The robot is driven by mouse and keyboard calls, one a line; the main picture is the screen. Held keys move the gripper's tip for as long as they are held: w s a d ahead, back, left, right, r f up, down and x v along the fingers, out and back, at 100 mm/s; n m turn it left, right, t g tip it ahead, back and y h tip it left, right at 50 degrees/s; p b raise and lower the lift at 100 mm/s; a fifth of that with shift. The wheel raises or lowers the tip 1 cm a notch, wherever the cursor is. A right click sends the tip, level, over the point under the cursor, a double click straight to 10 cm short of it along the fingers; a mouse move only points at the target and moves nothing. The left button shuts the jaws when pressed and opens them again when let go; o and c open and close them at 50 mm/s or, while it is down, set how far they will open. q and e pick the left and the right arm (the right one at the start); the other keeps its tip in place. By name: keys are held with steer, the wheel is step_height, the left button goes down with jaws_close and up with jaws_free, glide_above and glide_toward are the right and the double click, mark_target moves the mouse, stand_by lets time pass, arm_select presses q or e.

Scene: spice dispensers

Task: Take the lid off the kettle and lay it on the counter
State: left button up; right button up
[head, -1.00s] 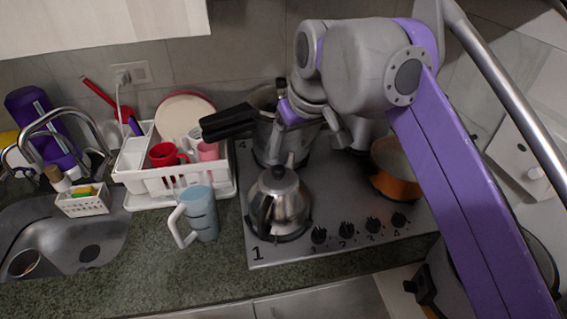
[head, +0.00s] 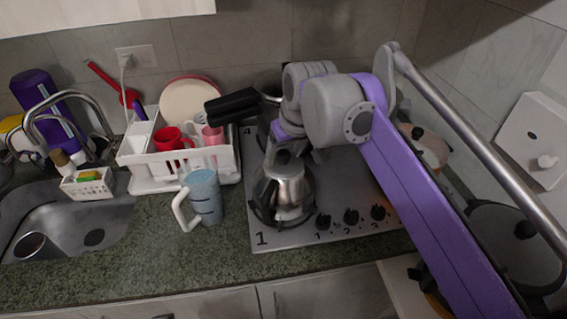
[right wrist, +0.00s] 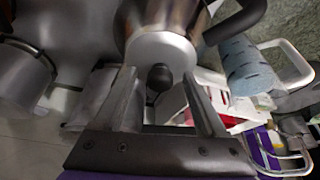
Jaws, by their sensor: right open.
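The steel kettle (head: 290,192) stands upright on the front left burner, its top partly hidden by my right gripper (head: 298,148). In the right wrist view the kettle (right wrist: 185,14) is at the top with its black handle (right wrist: 238,22) to the right. Its pale lid (right wrist: 162,50) is on the kettle, and the black lid knob (right wrist: 159,78) points toward my gripper. My right gripper (right wrist: 158,80) is open, with one finger on each side of the knob; contact cannot be told. My left gripper is not in view.
A blue cup with a white handle (head: 205,195) stands on the counter left of the stove. Behind it is a white dish rack (head: 150,170). Green counter (head: 150,265) is bare in front of the cup. A large pot (head: 268,85) stands behind the kettle.

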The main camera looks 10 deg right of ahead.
jaws_close()
stand_by(0.3)
steer(key=shift+r, duration=0.15)
